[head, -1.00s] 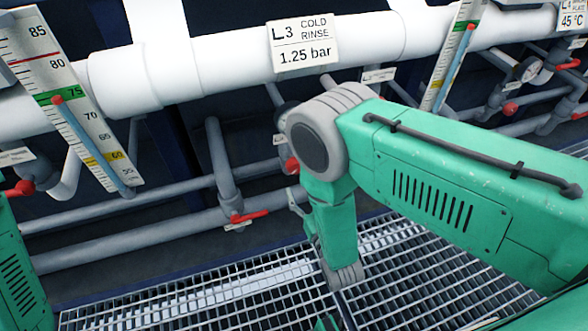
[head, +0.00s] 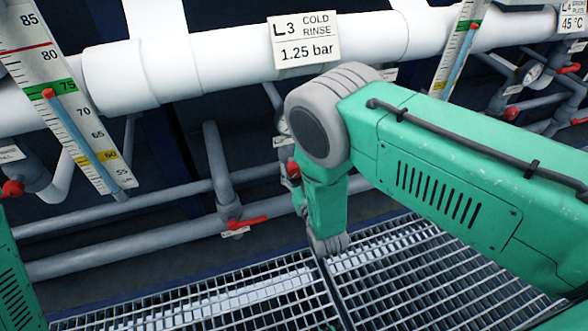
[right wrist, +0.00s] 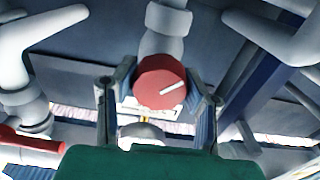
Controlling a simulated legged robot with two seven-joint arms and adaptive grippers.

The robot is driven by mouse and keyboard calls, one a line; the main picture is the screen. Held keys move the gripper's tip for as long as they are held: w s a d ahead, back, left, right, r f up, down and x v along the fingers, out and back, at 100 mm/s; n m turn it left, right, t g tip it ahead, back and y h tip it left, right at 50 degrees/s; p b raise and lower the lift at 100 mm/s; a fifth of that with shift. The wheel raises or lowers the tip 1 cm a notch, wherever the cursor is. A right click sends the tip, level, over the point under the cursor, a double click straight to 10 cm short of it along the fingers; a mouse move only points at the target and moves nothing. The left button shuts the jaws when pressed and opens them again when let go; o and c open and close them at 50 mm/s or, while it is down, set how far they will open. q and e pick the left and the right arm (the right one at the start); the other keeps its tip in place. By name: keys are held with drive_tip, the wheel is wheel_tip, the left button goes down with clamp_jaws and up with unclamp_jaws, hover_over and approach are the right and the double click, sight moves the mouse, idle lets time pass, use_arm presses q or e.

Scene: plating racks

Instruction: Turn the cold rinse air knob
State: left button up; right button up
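The round red knob (right wrist: 161,82) with a white pointer line sits on a grey pipe fitting in the right wrist view. In the head view a small red part of it (head: 293,170) shows beside my right arm, below the cold rinse sign (head: 304,39) reading 1.25 bar. My right gripper (right wrist: 163,70) is open, with one finger on each side of the knob. I cannot tell whether the fingers touch it. In the head view my right arm hides most of this gripper. My left gripper is not in view; only part of the left arm shows at the left edge.
A red lever valve (head: 247,222) stands on the pipes left of my right arm. Another red handle (right wrist: 30,141) lies at the left of the wrist view. A large white pipe (head: 230,55) runs across above. Metal grating (head: 200,305) covers the floor.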

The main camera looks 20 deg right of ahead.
drive_tip(key=shift+d+f, duration=0.1)
drive_tip(key=shift+m, duration=0.3)
